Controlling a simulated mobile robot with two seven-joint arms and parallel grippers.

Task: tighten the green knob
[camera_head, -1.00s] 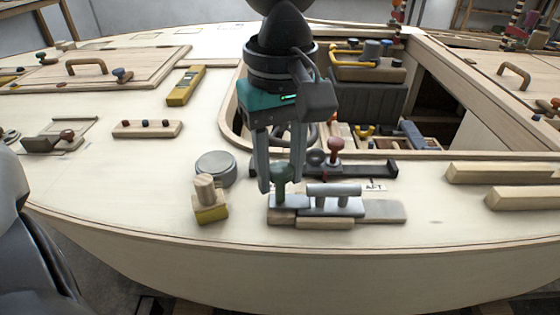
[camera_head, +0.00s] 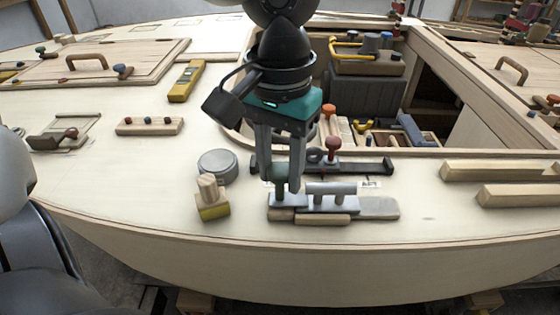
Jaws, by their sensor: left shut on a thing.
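The green knob (camera_head: 280,177) stands upright at the left end of a metal clamp plate (camera_head: 380,207) on the near deck. My left gripper (camera_head: 279,185) points down over it, one finger on each side, and is shut on the knob. The fingers hide part of its sides. The clamp also carries a grey cylindrical bar (camera_head: 331,188) and has wooden blocks (camera_head: 322,219) under it. My right gripper is not in view.
A red knob (camera_head: 333,146) on a dark bar (camera_head: 365,167) stands just behind. A round tin (camera_head: 217,166) and a wood-and-yellow block (camera_head: 211,198) are to the left. A cockpit opening holds a dark grey box (camera_head: 366,92). Wooden strips (camera_head: 500,171) lie at right.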

